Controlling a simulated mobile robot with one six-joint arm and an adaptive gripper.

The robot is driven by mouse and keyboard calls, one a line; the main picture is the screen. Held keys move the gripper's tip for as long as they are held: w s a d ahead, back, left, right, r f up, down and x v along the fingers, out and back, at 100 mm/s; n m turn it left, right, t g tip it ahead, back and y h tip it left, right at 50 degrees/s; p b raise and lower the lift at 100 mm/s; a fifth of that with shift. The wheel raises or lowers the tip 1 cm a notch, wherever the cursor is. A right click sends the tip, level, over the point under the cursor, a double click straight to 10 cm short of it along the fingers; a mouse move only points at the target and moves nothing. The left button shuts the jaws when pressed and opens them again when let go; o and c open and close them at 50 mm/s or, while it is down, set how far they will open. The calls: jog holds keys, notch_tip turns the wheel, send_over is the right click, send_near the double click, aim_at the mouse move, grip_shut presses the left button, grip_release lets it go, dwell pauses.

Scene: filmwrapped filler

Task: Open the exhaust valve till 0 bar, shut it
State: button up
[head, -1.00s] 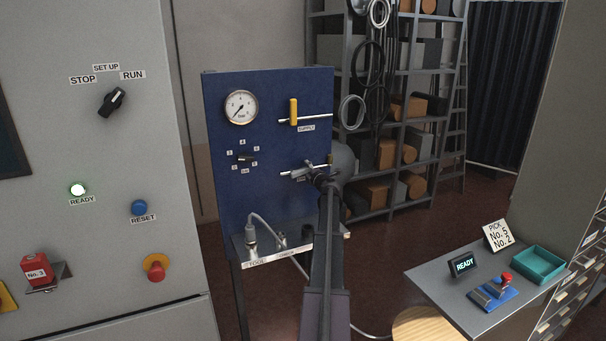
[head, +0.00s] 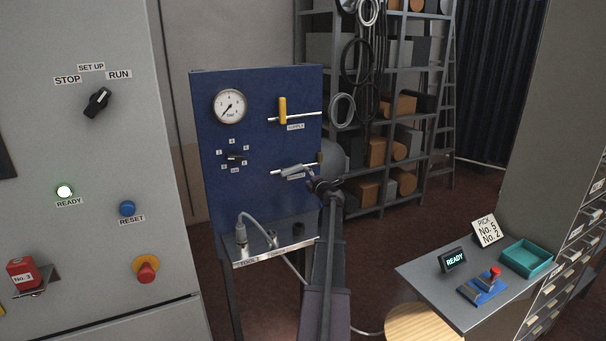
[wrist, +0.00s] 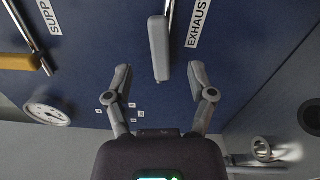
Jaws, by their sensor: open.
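The exhaust valve has a grey lever (head: 292,170) on a thin pipe on the blue panel (head: 262,110). The lever lies roughly along its pipe; in the wrist view the lever (wrist: 159,48) points toward my gripper. My gripper (head: 322,184) is in front of the panel, just right of and below the lever. Its fingers (wrist: 160,76) are spread and empty, with the lever's end near the gap between them; contact cannot be told. The round pressure gauge (head: 230,106) has its needle at the lower left, near 0. It also shows in the wrist view (wrist: 47,111).
The supply valve's yellow handle (head: 283,111) stands across its pipe, above the exhaust. A selector knob (head: 235,157) sits left of the lever. A side table (head: 450,290) is at right.

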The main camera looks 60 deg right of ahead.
jog(key=shift+v, duration=1.5)
